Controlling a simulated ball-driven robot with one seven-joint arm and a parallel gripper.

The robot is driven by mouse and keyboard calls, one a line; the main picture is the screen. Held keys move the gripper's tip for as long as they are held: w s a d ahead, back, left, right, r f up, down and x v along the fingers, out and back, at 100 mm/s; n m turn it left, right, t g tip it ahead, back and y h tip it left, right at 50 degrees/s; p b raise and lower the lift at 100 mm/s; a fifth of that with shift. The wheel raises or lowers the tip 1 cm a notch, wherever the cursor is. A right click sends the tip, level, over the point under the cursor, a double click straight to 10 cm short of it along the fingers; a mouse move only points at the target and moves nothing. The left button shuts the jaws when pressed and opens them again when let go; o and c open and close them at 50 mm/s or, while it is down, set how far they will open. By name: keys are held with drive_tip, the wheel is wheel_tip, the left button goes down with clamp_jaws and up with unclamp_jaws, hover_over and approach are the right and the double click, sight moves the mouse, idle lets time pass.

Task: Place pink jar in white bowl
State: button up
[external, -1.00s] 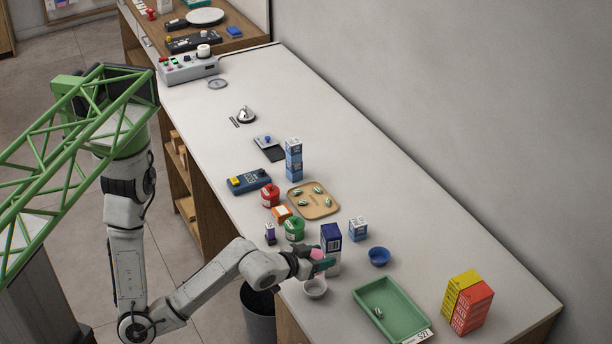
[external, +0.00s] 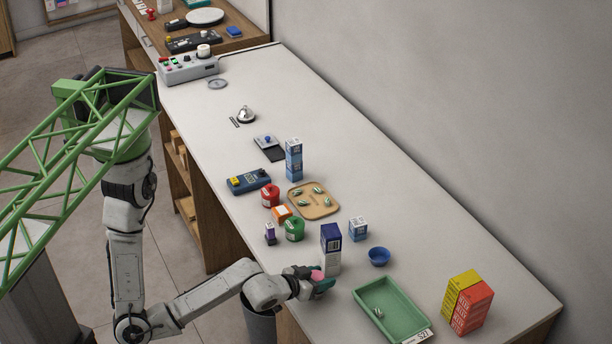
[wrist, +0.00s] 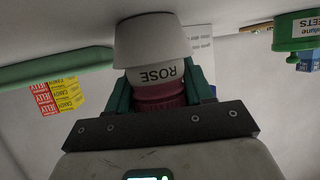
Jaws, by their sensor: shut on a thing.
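The pink jar (external: 317,274) has a pink lid and a white "ROSE" label; it also shows in the wrist view (wrist: 158,92). My gripper (external: 320,283) is shut on it, with green fingers on both sides of the jar in the wrist view (wrist: 160,88). The white bowl (wrist: 152,42) appears upside down in the wrist view, against the counter. The jar's lower end is hidden by the bowl's wall, so the jar looks lowered into it. I cannot tell whether it touches the bottom. The bowl is hidden by my gripper in the external view.
A dark blue box (external: 331,237) on a white one stands just behind my gripper. A green tray (external: 357,295) lies to the right, a blue bowl (external: 379,257) farther back. A green jar (external: 294,229) stands to the left. The counter's front edge is close.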

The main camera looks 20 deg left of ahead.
drive_tip(key=shift+f, duration=0.3)
drive_tip(key=o, duration=1)
drive_tip(key=shift+o, duration=0.2)
drive_tip(key=shift+r, duration=0.25)
drive_tip(key=shift+s+r, duration=0.15)
drive_tip(key=shift+s, duration=0.1)
drive_tip(key=b+v, duration=0.1)
drive_tip(key=v, duration=1)
drive_tip(key=shift+s+a, duration=0.15)
drive_tip(key=shift+a, duration=0.1)
drive_tip(key=shift+r, duration=0.1)
